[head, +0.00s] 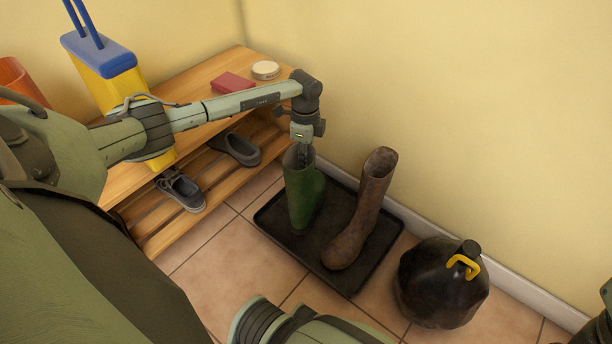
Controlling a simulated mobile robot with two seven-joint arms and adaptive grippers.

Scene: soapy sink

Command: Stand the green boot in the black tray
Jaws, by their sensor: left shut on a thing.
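The green boot (304,200) is upright inside the left part of the black tray (278,236), beside a brown boot (362,215). My left gripper (304,152) points down from above and is shut on the top of the green boot's shaft. The fingertips are partly hidden in the boot's opening. I cannot tell whether the green boot's sole touches the tray floor. The brown boot stands in the right part of the tray, leaning a little. The fingers of my right gripper are not visible.
A wooden shoe bench (185,95) at the left bears a red box (233,83), a round tin (265,70) and a blue-and-yellow container (105,70). Grey shoes (181,190) sit on its lower shelf. A dark rounded bag-like object (435,285) stands right of the tray. A wall is behind.

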